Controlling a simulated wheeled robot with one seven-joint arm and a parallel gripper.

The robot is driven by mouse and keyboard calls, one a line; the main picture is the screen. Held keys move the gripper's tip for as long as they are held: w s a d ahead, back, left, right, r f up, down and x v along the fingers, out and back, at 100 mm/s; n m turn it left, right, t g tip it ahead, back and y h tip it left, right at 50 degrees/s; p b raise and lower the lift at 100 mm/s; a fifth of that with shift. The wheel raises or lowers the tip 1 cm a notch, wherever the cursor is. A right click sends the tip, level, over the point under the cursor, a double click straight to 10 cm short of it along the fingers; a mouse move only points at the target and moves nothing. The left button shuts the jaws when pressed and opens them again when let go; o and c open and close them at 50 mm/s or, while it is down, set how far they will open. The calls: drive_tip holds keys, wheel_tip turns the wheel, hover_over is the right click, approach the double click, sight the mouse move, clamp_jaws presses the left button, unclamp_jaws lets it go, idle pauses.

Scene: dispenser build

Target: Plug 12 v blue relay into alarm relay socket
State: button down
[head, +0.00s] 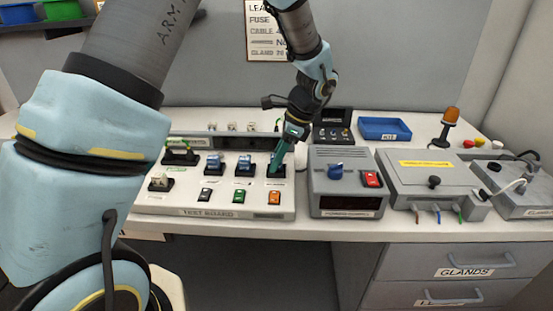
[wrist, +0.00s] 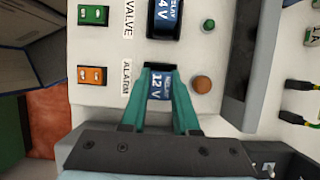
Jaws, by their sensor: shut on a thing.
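My gripper (head: 279,158) is over the right end of the test board (head: 190,205) in the head view. In the wrist view its teal fingers (wrist: 160,72) are shut on the blue relay marked 12 V (wrist: 159,86). The relay is beside the ALARM label (wrist: 125,77). The alarm relay socket (head: 277,173) shows as a black block under the fingers in the head view. In the wrist view the relay and fingers hide the socket, so I cannot tell whether the relay is seated in it.
A blue 24 V relay (wrist: 165,14) stands in the neighbouring valve socket. An orange switch (wrist: 91,76) and an orange lamp (wrist: 202,85) flank the alarm position. A grey power supply (head: 345,190) stands close to the right of the board. A blue tray (head: 384,128) lies behind.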

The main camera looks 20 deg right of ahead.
drive_tip(key=shift+s+a+f, duration=0.15)
drive_tip(key=shift+f, duration=0.4)
idle(0.4)
drive_tip(key=c, duration=0.7)
unclamp_jaws()
drive_tip(key=shift+c, duration=0.2)
drive_tip(key=shift+r+p, duration=2.95)
drive_tip(key=shift+r, duration=0.8)
drive_tip(key=s+a+r+n+h+b, duration=0.1)
drive_tip(key=s+a+n+h, duration=0.1)
drive_tip(key=a+n, duration=0.9)
drive_tip(key=s+a+r+n+h+b, duration=0.1)
drive_tip(key=a+r+n+h, duration=0.1)
drive_tip(key=a+n, duration=0.9)
drive_tip(key=a, duration=0.8)
drive_tip(key=shift+s+b, duration=0.3)
drive_tip(key=shift+s, duration=0.05)
